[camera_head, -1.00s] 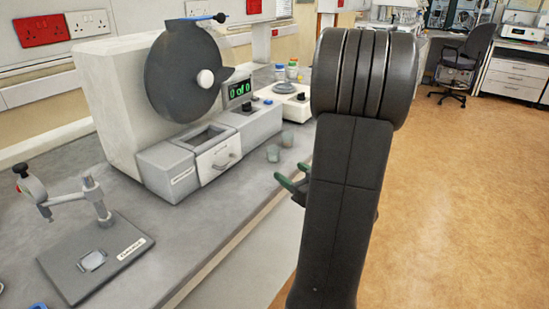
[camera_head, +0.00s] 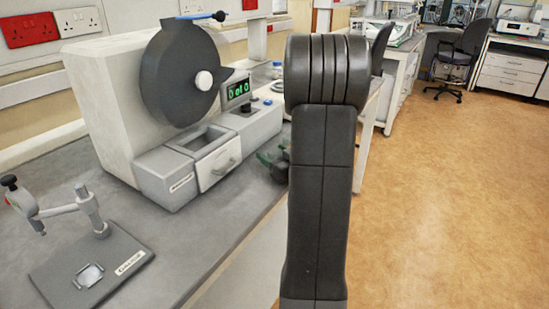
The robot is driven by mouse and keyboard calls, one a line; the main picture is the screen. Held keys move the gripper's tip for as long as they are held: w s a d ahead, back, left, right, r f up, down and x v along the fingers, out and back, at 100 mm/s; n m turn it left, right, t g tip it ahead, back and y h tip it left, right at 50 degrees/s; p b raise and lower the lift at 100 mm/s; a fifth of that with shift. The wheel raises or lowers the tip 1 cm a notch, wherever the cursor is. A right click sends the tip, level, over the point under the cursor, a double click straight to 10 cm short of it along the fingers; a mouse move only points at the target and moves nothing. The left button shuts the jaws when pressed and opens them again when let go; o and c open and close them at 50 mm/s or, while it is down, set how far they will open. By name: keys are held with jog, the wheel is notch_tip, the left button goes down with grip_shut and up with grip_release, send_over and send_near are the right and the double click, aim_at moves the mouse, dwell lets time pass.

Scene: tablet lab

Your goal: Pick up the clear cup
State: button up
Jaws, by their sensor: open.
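My gripper (camera_head: 271,156) is at the bench's right edge, just right of the grey machine's drawer. Its greenish fingertips are apart, and part of it is hidden behind my own dark arm. No clear cup can be made out now. The place where two small clear cups stood earlier is covered by my gripper and arm. I cannot tell whether a cup is between the fingers.
The tablet machine (camera_head: 105,110) with a dark disc and a display reading "0 of 0" stands left of my gripper. A small press stand (camera_head: 92,272) is at the front left. Bare bench (camera_head: 190,235) lies between them. The floor (camera_head: 450,200) is open on the right.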

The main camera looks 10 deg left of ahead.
jog(key=c, duration=0.8)
jog(key=shift+c, duration=0.2)
